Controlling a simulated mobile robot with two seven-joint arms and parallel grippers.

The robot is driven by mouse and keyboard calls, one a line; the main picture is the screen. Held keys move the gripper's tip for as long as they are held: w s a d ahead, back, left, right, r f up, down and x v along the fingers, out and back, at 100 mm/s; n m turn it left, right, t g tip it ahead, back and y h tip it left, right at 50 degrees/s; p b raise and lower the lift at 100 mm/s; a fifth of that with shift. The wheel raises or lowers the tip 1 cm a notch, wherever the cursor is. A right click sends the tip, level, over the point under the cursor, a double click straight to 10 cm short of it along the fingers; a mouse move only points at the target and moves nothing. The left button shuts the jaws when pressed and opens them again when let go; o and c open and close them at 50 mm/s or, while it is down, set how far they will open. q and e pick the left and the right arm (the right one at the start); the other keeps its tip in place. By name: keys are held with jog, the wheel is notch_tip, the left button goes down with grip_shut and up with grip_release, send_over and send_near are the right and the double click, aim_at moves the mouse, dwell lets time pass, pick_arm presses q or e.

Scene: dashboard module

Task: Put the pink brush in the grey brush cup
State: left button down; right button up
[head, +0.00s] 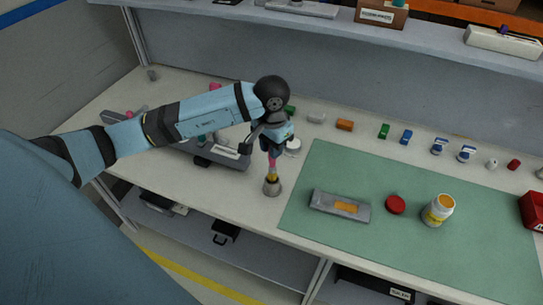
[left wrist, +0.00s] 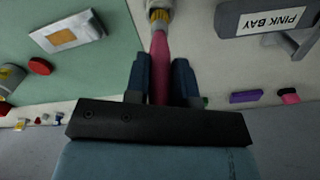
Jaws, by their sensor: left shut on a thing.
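My left gripper (head: 273,149) is shut on the pink brush (head: 272,161), which hangs roughly upright with its yellow end down. The brush also shows between the fingers in the left wrist view (left wrist: 160,65). The grey brush cup (head: 272,188) stands on the bench left of the green mat, directly below the brush. The yellow end is at the cup's mouth; I cannot tell how far inside it is. The cup's rim shows at the top of the left wrist view (left wrist: 153,4). My right gripper is not in view.
A grey tray (head: 232,160) lies to the left, under my arm; its label reads PINK BAY in the left wrist view (left wrist: 275,22). The green mat (head: 400,260) holds a grey plate (head: 325,201), a red lid (head: 395,204) and a yellow-labelled jar (head: 438,210). Several small items line the back.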

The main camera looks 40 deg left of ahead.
aim_at(272, 167)
pick_arm(q)
notch_tip(272, 167, down, 4)
jog(key=shift+f, duration=0.4)
jog(key=shift+f, duration=0.2)
jog(key=c, duration=1)
grip_release()
jog(key=shift+r, duration=0.1)
jog(key=shift+o, duration=0.2)
